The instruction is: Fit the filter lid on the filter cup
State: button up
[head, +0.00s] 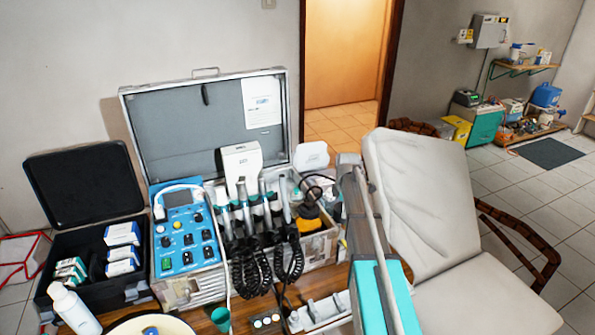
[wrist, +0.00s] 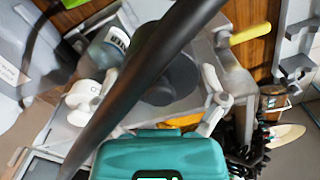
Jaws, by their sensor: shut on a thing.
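In the wrist view, my gripper (wrist: 165,88) has its pale fingers on either side of a dark grey, round piece (wrist: 172,82), and it is shut on it. This piece looks like the filter lid, but a thick black tube crosses in front and hides part of it. A clear jar with a dark label (wrist: 110,45) stands beyond the left finger; I cannot tell whether it is the filter cup. In the head view, my arm covers the right end of the open metal case (head: 205,85), and my fingertips cannot be made out.
The case holds a blue control unit (head: 185,240), several handpieces with coiled black cords and a white box (head: 242,165). A black case (head: 82,185) stands open at left. A teal cup (head: 220,318) is at the front. A reclined chair (head: 420,195) stands close at right.

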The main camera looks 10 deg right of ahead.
notch_tip(320, 180, up, 18)
jog(key=p, duration=1.7)
